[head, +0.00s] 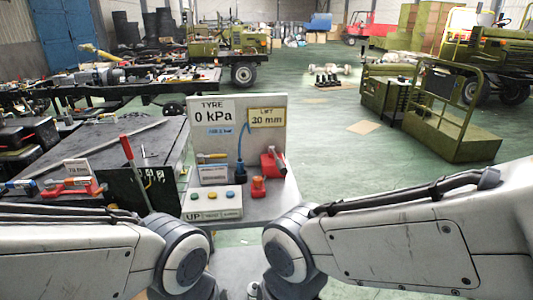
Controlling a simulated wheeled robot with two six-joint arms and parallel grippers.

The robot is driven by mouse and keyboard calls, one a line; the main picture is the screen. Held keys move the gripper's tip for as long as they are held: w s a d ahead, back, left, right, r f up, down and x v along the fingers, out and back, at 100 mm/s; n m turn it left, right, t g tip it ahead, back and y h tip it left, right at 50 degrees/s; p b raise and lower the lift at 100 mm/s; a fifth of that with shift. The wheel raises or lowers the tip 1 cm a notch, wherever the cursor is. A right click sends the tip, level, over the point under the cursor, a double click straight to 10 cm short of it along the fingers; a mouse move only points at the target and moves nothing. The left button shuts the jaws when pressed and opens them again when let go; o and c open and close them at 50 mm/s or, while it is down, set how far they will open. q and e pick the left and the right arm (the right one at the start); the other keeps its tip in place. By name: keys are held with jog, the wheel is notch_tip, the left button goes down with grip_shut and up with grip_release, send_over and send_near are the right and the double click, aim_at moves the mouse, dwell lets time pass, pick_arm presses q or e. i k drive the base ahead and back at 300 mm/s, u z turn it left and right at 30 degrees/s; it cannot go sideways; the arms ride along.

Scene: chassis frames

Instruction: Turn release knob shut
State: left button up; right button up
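A grey upright panel (268,145) stands at the middle, with a sign reading TYRE 0 kPa (212,111) and a yellow sign reading LIFT 30 mm (267,118). At its foot sits an orange-red knob-like part (258,187). Behind it to the right is a red device with a grey lever (274,163). I cannot tell for sure which of these is the release knob, or its turn position. My two arms come in from left and right below the panel; both grippers are out of view.
A control box (212,214) with several coloured buttons and an UP label stands before the panel. A red-handled lever (127,149) leans to its left. A dark bench (140,150) with tools and red parts (80,187) fills the left. Green floor (345,160) is open at right.

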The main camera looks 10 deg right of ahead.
aim_at(258, 181)
jog(key=k, duration=0.6)
jog(key=u, duration=0.65)
jog(key=i, duration=1.8)
jog(key=z, duration=0.7)
